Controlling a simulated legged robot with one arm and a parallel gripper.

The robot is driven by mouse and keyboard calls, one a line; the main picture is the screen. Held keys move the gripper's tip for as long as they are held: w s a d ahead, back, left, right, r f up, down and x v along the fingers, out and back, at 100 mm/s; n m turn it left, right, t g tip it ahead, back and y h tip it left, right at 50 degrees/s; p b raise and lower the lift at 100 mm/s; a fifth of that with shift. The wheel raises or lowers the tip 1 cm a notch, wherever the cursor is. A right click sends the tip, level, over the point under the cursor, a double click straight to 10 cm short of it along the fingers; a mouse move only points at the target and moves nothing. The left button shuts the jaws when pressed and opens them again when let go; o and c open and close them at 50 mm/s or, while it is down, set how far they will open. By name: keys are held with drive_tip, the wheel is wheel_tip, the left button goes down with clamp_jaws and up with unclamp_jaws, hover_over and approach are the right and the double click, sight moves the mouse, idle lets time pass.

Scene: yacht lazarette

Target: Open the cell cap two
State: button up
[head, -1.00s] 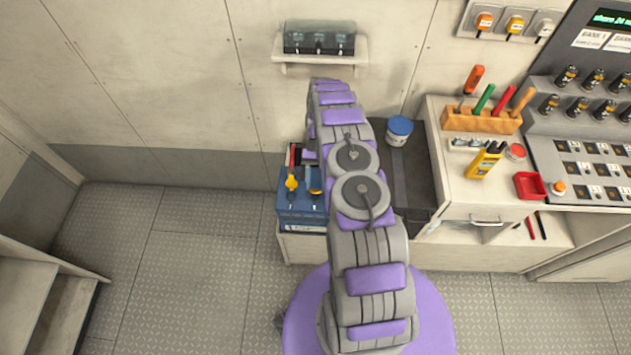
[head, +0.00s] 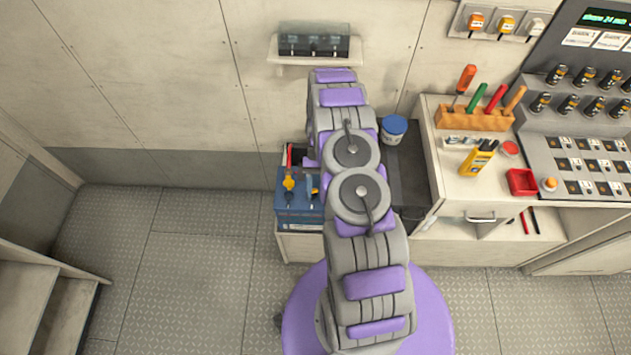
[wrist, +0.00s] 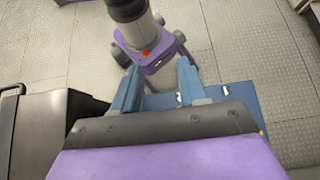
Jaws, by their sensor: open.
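A blue battery box (head: 297,212) sits left of my arm in the head view. A yellow-handled tool or fitting (head: 289,184) stands on its top, with a second one beside it. Which cap is cell cap two I cannot tell; my arm hides the right part of the top. In the wrist view a strip of the blue box (wrist: 232,95) with small white marks shows behind my gripper (wrist: 157,82). The gripper's two blue-grey fingers are apart with nothing between them. In the head view my arm hides the gripper.
A black box (head: 408,185) and a blue-lidded tub (head: 394,129) stand right of my arm. A tool rack (head: 474,118), yellow meter (head: 479,157) and red tray (head: 522,182) are on the right counter. A wall shelf (head: 313,55) is behind. The floor at left is clear.

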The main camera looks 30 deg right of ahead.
drive_tip(key=s+a+r+p, duration=0.1)
drive_tip(key=s+a, duration=0.2)
drive_tip(key=s, duration=0.6)
drive_tip(key=shift+s+a, duration=0.15)
drive_tip(key=shift+s, duration=0.05)
drive_tip(key=shift+c, duration=0.4)
